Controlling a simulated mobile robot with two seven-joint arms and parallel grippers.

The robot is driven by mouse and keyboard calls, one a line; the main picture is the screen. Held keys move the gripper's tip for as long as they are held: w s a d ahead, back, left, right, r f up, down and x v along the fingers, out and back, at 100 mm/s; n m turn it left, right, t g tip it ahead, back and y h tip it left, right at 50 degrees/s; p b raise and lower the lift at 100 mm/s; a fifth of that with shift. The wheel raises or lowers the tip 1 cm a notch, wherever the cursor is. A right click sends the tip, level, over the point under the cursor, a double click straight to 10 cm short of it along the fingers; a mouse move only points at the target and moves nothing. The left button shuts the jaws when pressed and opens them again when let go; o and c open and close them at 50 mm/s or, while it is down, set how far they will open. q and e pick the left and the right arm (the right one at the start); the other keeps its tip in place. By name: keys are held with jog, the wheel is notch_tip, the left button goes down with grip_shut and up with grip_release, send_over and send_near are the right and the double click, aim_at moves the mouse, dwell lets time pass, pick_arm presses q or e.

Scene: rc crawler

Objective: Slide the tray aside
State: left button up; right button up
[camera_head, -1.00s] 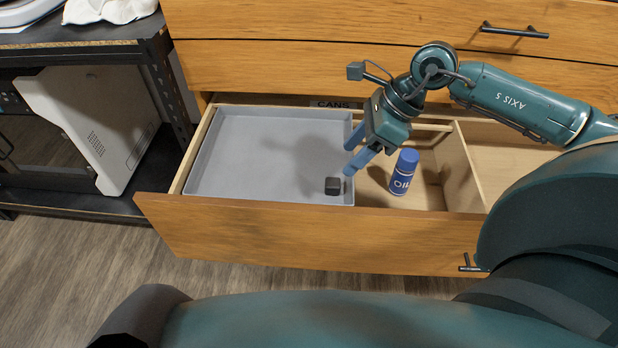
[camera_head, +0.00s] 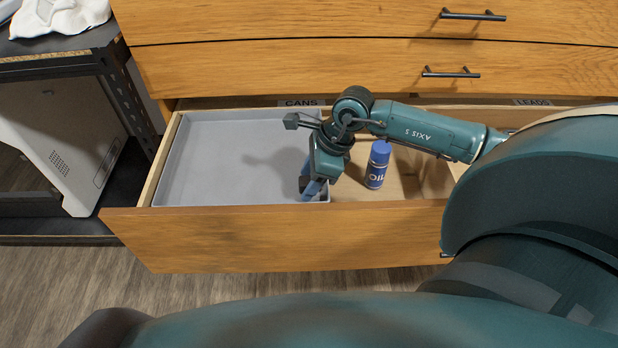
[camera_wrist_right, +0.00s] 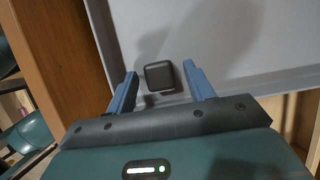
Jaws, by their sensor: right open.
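The grey tray (camera_head: 215,165) lies in the left part of the open drawer, and its flat floor also shows in the right wrist view (camera_wrist_right: 225,35). A small black block (camera_wrist_right: 159,75) stands on the tray near its edge; in the head view my gripper mostly hides it. My right gripper (camera_head: 309,190) points down at the tray's near right corner. In the right wrist view its blue fingers (camera_wrist_right: 160,75) are apart, with the block between the tips. Contact with the block cannot be told. My left gripper is not in view.
A blue oil can (camera_head: 378,164) stands upright in the drawer just right of the tray and my gripper. The wooden drawer front (camera_head: 230,240) runs along the near side. A black shelf unit (camera_head: 125,90) stands at the left.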

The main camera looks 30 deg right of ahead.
jog(key=shift+f, duration=0.1)
jog(key=shift+c, duration=0.3)
grip_shut()
